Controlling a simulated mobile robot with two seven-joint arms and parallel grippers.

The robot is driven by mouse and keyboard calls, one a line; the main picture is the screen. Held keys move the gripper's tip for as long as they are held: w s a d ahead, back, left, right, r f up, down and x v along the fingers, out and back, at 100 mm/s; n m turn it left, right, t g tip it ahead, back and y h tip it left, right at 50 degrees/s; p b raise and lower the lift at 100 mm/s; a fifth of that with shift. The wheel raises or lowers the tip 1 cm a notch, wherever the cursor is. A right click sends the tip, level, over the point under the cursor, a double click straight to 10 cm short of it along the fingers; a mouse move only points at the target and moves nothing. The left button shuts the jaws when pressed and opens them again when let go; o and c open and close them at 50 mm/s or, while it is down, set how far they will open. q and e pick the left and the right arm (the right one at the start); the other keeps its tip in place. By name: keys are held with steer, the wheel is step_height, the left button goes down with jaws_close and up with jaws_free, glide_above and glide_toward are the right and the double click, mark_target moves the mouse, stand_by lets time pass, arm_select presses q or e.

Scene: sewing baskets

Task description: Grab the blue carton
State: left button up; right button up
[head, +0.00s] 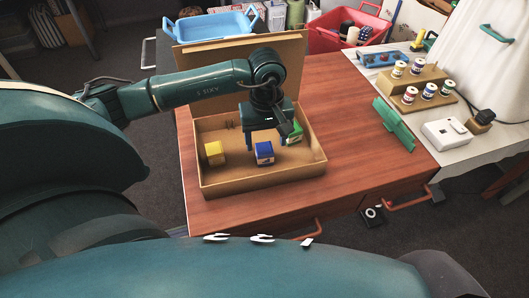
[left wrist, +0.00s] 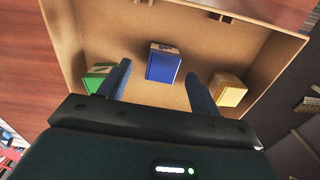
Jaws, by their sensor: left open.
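The blue carton (head: 264,154) is a small box inside an open tan cardboard box (head: 262,187), near its front middle. My left gripper (head: 268,142) hangs over the box, above and close to the blue carton. In the left wrist view the blue carton (left wrist: 163,64) stands ahead of the open fingers, centred between them (left wrist: 160,85), and neither finger appears to touch it. A yellow carton (head: 215,153) is to its left in the head view, and a green carton (head: 295,133) is to its right, partly hidden by my gripper. My right gripper is not in view.
The box stands on a brown wooden table (head: 355,130), its lid raised at the back. A spool stand (head: 428,100) and white device (head: 447,132) are on the right-hand table. A green item (head: 394,126) lies at the table's right edge. Red (head: 325,38) and blue (head: 215,27) bins stand behind.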

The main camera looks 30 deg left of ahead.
mark_target(264, 148)
arm_select(q)
steer(key=f, duration=0.3)
steer(key=shift+a+f, duration=0.2)
steer(key=shift+f, duration=0.8)
steer(key=shift+c, duration=0.4)
steer(key=c, duration=1)
